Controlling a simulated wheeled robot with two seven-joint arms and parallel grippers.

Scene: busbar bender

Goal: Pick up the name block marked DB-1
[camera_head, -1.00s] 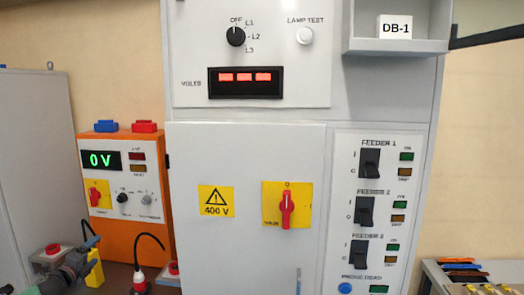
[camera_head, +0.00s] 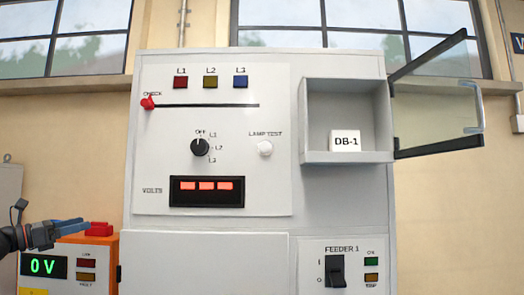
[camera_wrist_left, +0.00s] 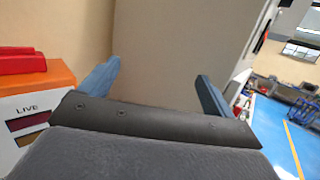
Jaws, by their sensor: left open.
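The white name block marked DB-1 (camera_head: 345,142) stands upright in the open box (camera_head: 347,157) at the upper right of the grey cabinet. The box's glass door (camera_head: 438,95) is swung open to the right. My left gripper (camera_head: 84,224) is at the lower left, in front of or above the orange unit, far left of and lower than the block. In the left wrist view its two blue fingers (camera_wrist_left: 158,85) are spread, with nothing between them. The block is not in the left wrist view. My right gripper is in neither view.
The orange unit (camera_head: 70,240) reading 0 V stands left of the cabinet; it also shows at the left wrist view's left edge (camera_wrist_left: 40,90). The cabinet front (camera_head: 215,130) carries a red CHECK knob (camera_head: 148,103), a rotary switch (camera_head: 200,147) and a FEEDER 1 switch (camera_head: 335,270).

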